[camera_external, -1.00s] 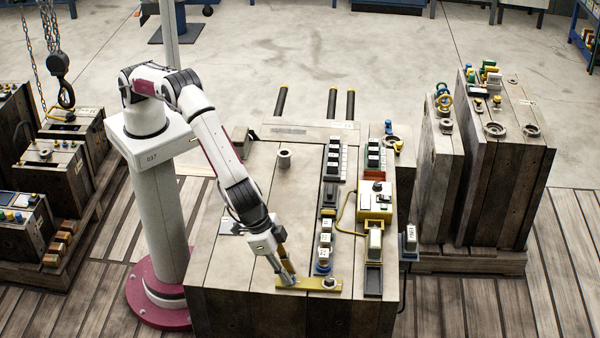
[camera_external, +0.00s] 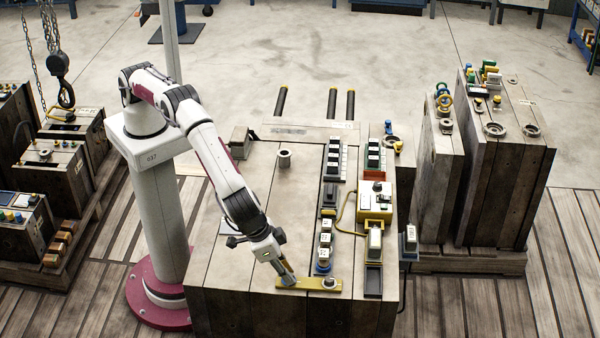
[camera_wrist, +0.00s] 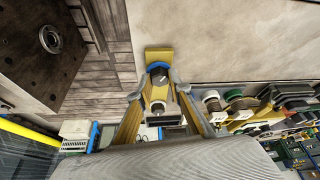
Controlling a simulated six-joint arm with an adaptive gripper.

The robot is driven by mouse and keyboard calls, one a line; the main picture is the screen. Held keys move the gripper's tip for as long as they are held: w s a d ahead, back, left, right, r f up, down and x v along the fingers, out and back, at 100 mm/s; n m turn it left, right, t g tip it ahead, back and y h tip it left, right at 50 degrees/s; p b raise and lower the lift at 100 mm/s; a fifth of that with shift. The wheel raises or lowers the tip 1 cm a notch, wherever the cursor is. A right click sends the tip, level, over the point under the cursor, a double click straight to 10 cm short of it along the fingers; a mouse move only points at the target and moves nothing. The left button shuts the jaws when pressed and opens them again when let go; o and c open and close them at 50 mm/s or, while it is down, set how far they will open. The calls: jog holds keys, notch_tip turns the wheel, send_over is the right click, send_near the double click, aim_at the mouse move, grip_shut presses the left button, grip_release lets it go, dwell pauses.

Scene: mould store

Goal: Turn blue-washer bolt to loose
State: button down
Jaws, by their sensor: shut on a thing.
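A yellow plate (camera_external: 305,284) lies near the front edge of the wooden-clad block, with a round metal fitting (camera_external: 329,283) at its right end. My gripper (camera_external: 288,282) reaches down to the plate's left end. In the wrist view, the blue-washer bolt (camera_wrist: 158,74) stands at the far end of the yellow plate (camera_wrist: 158,52), its blue ring partly showing. My gripper's fingertips (camera_wrist: 160,84) are shut on it from both sides. A pale round fitting (camera_wrist: 159,106) shows nearer, between the fingers. In the external view, the fingers hide the bolt, so its turn angle cannot be read.
A row of switch blocks (camera_external: 325,240) and a yellow box (camera_external: 374,200) stand to the right of my gripper. A grey cylinder (camera_external: 284,159) rises from the block top farther back. Left of the plate, the block top is bare.

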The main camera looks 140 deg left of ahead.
jog(key=shift+s+f, duration=0.15)
jog(key=shift+f, duration=0.15)
jog(key=c, duration=1.8)
grip_release()
jog(key=shift+c, duration=0.2)
jog(key=shift+r, duration=0.3)
jog(key=shift+d+r, duration=0.15)
jog(key=shift+v, duration=1.3)
jog(key=s+d, duration=0.2)
jog(key=d, duration=0.1)
jog(key=s+d, duration=0.2)
jog(key=d, duration=0.1)
jog(key=s+d, duration=0.2)
jog(key=d, duration=0.2)
jog(key=shift+s, duration=0.1)
